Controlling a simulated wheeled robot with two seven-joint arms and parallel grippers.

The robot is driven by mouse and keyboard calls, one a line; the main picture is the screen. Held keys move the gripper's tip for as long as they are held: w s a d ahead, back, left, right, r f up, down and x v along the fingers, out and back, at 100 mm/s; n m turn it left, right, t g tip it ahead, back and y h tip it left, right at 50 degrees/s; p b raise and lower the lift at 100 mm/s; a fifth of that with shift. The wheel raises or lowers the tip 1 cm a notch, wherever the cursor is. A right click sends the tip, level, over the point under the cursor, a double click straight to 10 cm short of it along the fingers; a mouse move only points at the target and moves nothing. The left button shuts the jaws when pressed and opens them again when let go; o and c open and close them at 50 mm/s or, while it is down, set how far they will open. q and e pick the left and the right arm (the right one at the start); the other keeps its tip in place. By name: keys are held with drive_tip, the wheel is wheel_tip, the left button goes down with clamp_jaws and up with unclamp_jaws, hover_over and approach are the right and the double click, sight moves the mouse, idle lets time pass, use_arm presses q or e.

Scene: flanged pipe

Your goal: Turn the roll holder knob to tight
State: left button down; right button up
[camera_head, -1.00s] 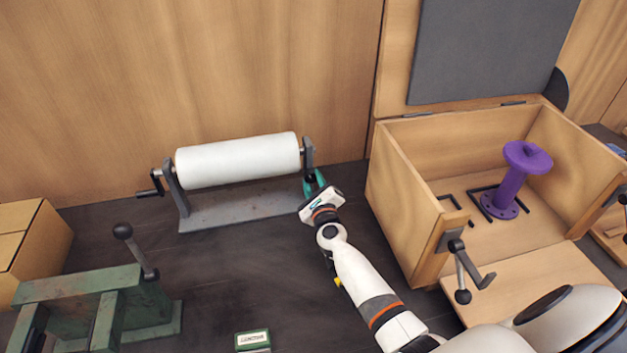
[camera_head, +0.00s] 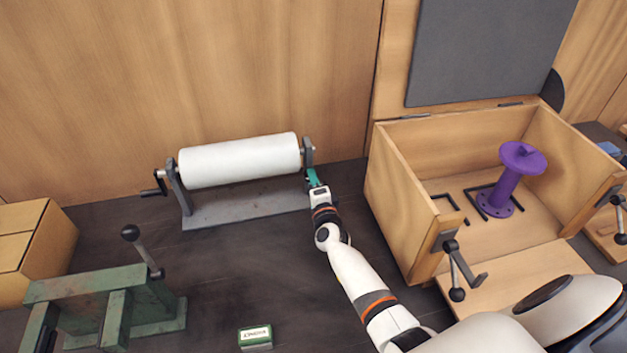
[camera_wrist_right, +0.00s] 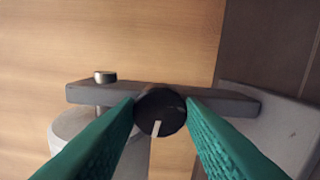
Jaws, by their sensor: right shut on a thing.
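The roll holder is a grey metal stand (camera_head: 245,208) carrying a white roll (camera_head: 240,160), with a crank at its left end. Its dark round knob (camera_wrist_right: 160,112) shows in the right wrist view, on the grey end bracket (camera_wrist_right: 85,93). A white mark on the knob points down in that view. My right gripper (camera_head: 314,179) is at the right end of the holder. Its green fingers (camera_wrist_right: 160,115) are shut on the knob, one on each side. In the head view the fingers hide the knob. My left gripper is not in view.
An open wooden box (camera_head: 405,200) with a purple spool (camera_head: 508,185) stands at the right. A green vise-like stand (camera_head: 105,290) and a cardboard box (camera_head: 30,250) are at the left. A small green box (camera_head: 255,337) lies in front.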

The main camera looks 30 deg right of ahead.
drive_tip(key=shift+f+n, duration=0.1)
drive_tip(key=shift+n, duration=0.8)
drive_tip(key=o, duration=1)
drive_tip(key=b+v, duration=0.1)
drive_tip(key=v, duration=1.1)
drive_tip(key=shift+s, duration=0.1)
